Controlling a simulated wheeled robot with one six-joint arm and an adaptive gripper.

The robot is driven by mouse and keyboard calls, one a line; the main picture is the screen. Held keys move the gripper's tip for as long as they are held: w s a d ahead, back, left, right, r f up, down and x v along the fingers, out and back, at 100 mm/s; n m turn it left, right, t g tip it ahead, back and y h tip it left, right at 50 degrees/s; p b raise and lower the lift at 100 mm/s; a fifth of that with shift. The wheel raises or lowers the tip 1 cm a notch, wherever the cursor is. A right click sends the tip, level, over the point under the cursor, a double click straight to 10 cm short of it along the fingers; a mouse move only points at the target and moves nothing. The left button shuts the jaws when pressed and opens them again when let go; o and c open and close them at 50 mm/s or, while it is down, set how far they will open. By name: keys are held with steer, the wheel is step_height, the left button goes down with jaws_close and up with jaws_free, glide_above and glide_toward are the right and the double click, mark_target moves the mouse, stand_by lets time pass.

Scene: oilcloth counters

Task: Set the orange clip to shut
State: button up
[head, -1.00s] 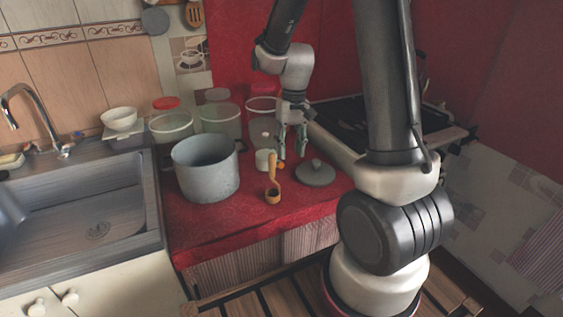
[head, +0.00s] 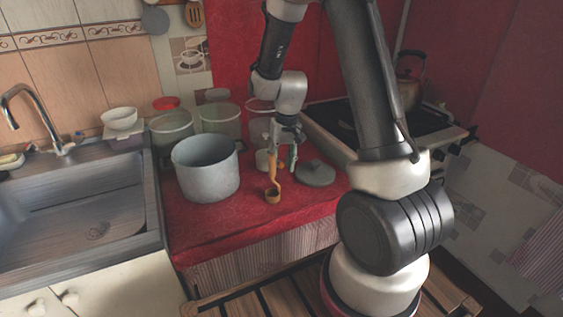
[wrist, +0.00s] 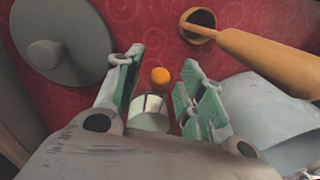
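The orange clip shows as a small rounded orange piece (wrist: 160,77) in the wrist view, at the rim of a small white container (wrist: 148,114). The container also shows in the head view (head: 262,160), partly behind my gripper. The clip is hidden or too small to make out there now. My gripper (head: 281,167) points down over the red counter, beside the container. In the wrist view my gripper (wrist: 158,84) is open, with green-faced fingers either side of the clip. I see no contact with it. Whether the clip is open or shut cannot be told.
A wooden ladle (head: 273,196) lies close in front of my gripper; its handle (wrist: 265,58) nears the right finger in the wrist view. A grey lid (head: 315,174) lies to the right, a large pot (head: 205,172) to the left. Clear jars (head: 220,121) stand behind. The front counter is clear.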

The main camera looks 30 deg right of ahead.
jaws_close()
